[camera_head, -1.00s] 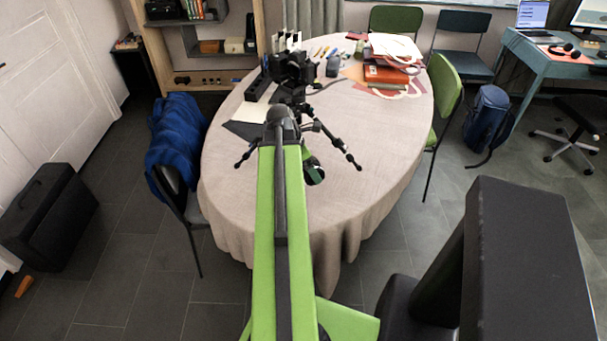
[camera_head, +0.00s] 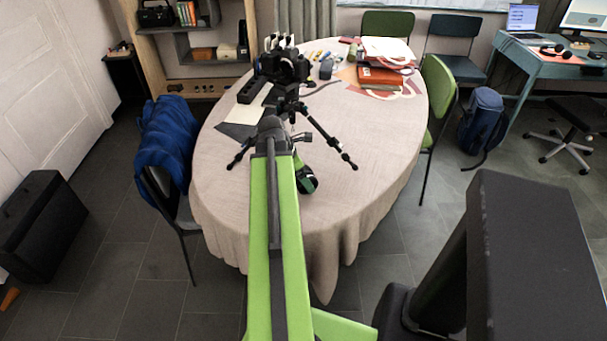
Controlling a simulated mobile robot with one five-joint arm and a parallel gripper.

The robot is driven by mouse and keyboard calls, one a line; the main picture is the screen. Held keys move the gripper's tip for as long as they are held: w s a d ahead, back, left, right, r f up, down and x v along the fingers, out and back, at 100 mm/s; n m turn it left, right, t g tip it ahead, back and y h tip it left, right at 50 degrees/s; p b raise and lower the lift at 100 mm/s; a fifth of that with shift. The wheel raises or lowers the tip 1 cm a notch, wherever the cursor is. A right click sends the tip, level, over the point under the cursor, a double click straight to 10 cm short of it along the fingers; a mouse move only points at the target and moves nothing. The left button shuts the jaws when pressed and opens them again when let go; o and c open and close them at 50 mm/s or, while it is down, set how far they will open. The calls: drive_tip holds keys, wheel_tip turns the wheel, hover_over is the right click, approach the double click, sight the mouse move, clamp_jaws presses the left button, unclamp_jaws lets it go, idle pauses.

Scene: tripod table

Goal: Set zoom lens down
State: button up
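A black camera (camera_head: 284,68) sits on a small black tripod (camera_head: 328,138) on the oval table (camera_head: 225,175). The tripod's legs spread to the left and right behind the end of my arm. A dark rounded piece with a green band (camera_head: 306,181) shows just right of my green arm, over the near part of the table. I cannot tell whether it is the zoom lens or part of my wrist. My arm hides my gripper's fingers, so its opening and any contact with the table are hidden. No other zoom lens can be made out for sure.
A dark sheet and a pale sheet (camera_head: 245,114) lie left of the tripod. Red boxes (camera_head: 380,77) and papers lie at the back right. The table's right front is bare. A chair with a blue jacket (camera_head: 165,145) stands left; a green chair (camera_head: 439,88) stands right.

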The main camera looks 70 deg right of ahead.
drive_tip(key=o, duration=1.6)
drive_tip(key=shift+a+f, duration=0.1)
drive_tip(key=shift+f, duration=0.15)
drive_tip(key=shift+o, duration=0.8)
drive_tip(key=shift+f, duration=0.1)
drive_tip(key=shift+r, duration=0.2)
drive_tip(key=shift+r+p, duration=0.35)
drive_tip(key=shift+p, duration=0.15)
drive_tip(key=p+v, duration=1.1)
drive_tip(key=v, duration=0.1)
drive_tip(key=shift+r+p, duration=0.25)
drive_tip(key=shift+p, duration=0.05)
